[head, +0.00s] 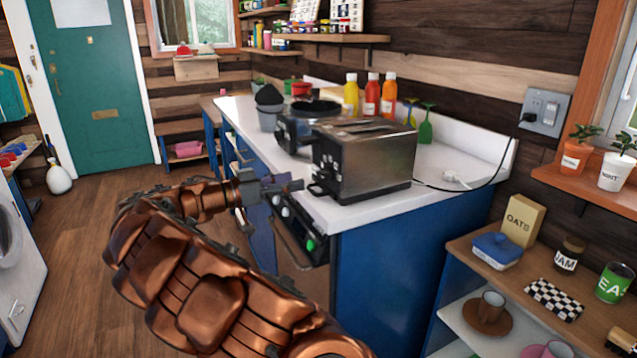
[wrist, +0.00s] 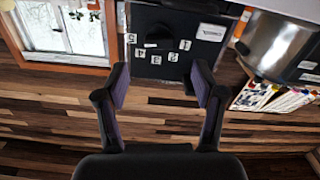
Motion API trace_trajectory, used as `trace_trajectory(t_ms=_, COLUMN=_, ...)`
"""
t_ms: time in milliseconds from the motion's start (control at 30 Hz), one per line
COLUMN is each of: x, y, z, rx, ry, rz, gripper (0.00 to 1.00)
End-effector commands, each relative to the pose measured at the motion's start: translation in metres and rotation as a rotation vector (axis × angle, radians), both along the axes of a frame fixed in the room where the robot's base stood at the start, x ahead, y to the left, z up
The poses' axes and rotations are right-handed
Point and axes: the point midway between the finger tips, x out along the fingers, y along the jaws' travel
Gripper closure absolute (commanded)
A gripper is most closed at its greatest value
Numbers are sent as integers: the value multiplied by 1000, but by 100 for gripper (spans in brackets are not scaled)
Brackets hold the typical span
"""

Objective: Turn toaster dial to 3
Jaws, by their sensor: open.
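The toaster (head: 365,160) is a metal box with a dark front panel, standing near the counter's edge. In the wrist view its dark panel (wrist: 165,75) lies ahead of me, with white number tags 1 to 5 in an arc beside a black dial (wrist: 160,32). The tags appear upside down. A pale mark shows on the dial's rim, but I cannot tell surely which number it points to. My gripper (head: 290,184) is left of the toaster's front in the head view. In the wrist view its two fingers (wrist: 160,80) are apart and empty, short of the dial.
The white counter (head: 465,150) holds sauce bottles (head: 371,97) and a dark appliance (head: 293,130) behind the toaster. An oven front with knobs (head: 300,232) is below my gripper. A cord runs to the wall socket (head: 545,108).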

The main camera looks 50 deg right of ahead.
Motion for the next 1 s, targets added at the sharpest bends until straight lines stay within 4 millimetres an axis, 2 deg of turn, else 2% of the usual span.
trace_trajectory(t_ms=167, x=-6, y=-13, z=2, rx=-1, ry=-1, rz=-4, gripper=31)
trace_trajectory(t_ms=600, x=-25, y=-67, z=1, rx=2, ry=1, rz=-3, gripper=31)
trace_trajectory(t_ms=900, x=-26, y=-71, z=1, rx=1, ry=0, rz=0, gripper=31)
trace_trajectory(t_ms=1000, x=-26, y=-71, z=1, rx=2, ry=-1, rz=0, gripper=40)
